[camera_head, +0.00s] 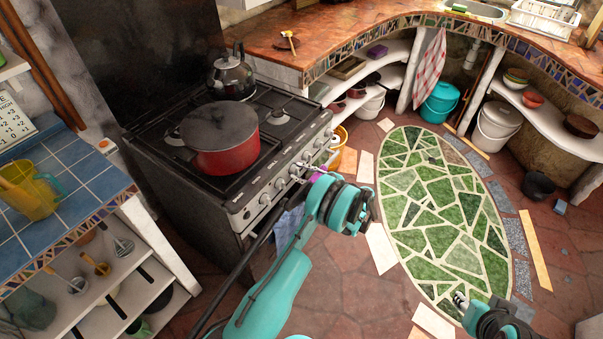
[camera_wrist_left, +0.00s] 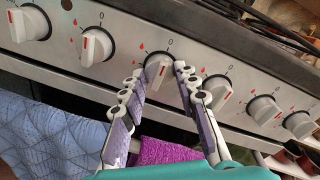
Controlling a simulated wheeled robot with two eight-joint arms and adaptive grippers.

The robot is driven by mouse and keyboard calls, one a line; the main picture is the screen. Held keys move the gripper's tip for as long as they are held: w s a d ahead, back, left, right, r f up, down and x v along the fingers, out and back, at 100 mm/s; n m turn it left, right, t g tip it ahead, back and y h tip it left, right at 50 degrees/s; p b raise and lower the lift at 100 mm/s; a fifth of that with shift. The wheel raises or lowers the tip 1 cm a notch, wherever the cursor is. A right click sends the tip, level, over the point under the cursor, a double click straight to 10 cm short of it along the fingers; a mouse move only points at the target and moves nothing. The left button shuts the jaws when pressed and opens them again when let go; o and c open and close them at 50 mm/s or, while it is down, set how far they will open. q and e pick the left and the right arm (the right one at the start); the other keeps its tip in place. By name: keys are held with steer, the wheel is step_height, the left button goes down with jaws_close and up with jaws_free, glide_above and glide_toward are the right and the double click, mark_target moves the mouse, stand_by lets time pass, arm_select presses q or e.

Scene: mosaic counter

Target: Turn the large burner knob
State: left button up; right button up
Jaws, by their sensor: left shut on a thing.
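The stove (camera_head: 240,150) has a row of white knobs with red marks along its silver front panel (camera_wrist_left: 120,55). In the left wrist view one burner knob (camera_wrist_left: 157,70) sits between the two fingertips of my left gripper (camera_wrist_left: 160,76). The fingers are closed about its sides and hide part of them. In the head view my left gripper (camera_head: 308,170) reaches the stove front near the right part of the knob row, and the held knob is hard to make out. My right gripper (camera_head: 460,299) is low at the right over the green mosaic floor, away from the stove, its fingers too small to judge.
A red pot (camera_head: 221,142) with a dark lid and a black kettle (camera_head: 231,76) stand on the stove top. A blue towel (camera_wrist_left: 50,140) and a purple cloth (camera_wrist_left: 170,150) hang below the knobs. A blue-tiled counter (camera_head: 75,180) is at the left.

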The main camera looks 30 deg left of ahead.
arm_select(q)
steer(key=o, duration=1.2)
steer(key=shift+c, duration=0.2)
steer(key=d, duration=1.2)
steer(key=shift+r, duration=0.2)
steer(key=shift+s, duration=0.1)
